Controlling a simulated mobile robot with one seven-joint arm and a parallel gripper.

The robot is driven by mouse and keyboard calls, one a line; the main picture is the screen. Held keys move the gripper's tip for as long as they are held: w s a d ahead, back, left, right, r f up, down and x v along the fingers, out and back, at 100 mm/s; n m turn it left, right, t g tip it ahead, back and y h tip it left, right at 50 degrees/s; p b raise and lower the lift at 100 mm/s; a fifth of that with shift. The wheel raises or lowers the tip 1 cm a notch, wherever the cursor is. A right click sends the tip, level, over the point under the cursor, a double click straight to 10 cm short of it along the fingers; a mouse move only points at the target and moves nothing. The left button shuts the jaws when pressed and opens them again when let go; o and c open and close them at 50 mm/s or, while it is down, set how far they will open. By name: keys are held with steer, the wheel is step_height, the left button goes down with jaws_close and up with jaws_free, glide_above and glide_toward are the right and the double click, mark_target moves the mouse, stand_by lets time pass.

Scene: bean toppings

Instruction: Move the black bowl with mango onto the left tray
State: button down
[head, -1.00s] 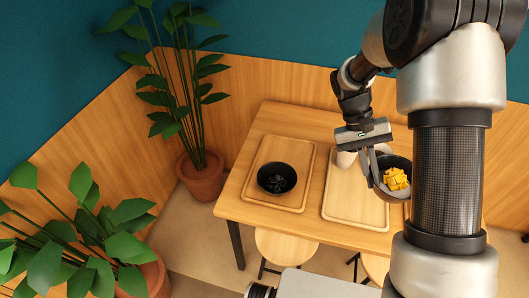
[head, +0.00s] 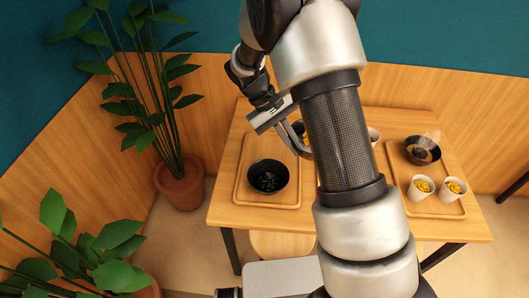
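My gripper (head: 301,146) is over the table, above the back right part of the left tray (head: 241,180). It appears shut on the rim of the black bowl with mango (head: 299,127). Only a dark edge and a trace of yellow show beside the fingers; my arm hides the rest. The bowl looks held above the table. The left tray is wooden and carries another black bowl (head: 268,177) with dark contents, left of and nearer than my gripper.
A right tray (head: 394,158) holds a dark bowl (head: 421,151) and two white cups (head: 420,188) with yellow pieces. Another pale cup (head: 373,135) stands beside my arm. The middle of the table (head: 285,219) is mostly hidden by my arm. Potted plants (head: 179,184) stand at left.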

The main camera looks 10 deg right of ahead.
steer(key=w+a+f+n+t+y+b, duration=0.1)
steer(key=w+a+f+n+t+b, duration=0.1)
steer(key=w+f+n+t+b, duration=0.4)
steer(key=w+a+f+n+t+b, duration=0.1)
steer(key=w+a+f+n+b, duration=0.1)
steer(key=w+f+n+b, duration=0.65)
steer(key=shift+m, duration=0.85)
steer(key=w+f+b, duration=0.1)
steer(key=f, duration=0.1)
steer(key=w+f+b, duration=0.1)
steer(key=f+b, duration=0.2)
steer(key=f, duration=0.2)
steer(key=shift+w+d, duration=0.2)
steer(key=shift+w, duration=0.2)
steer(key=shift+f, duration=0.1)
steer(key=c, duration=2.4)
jaws_free()
steer(key=shift+b, duration=0.3)
steer(key=o, duration=0.4)
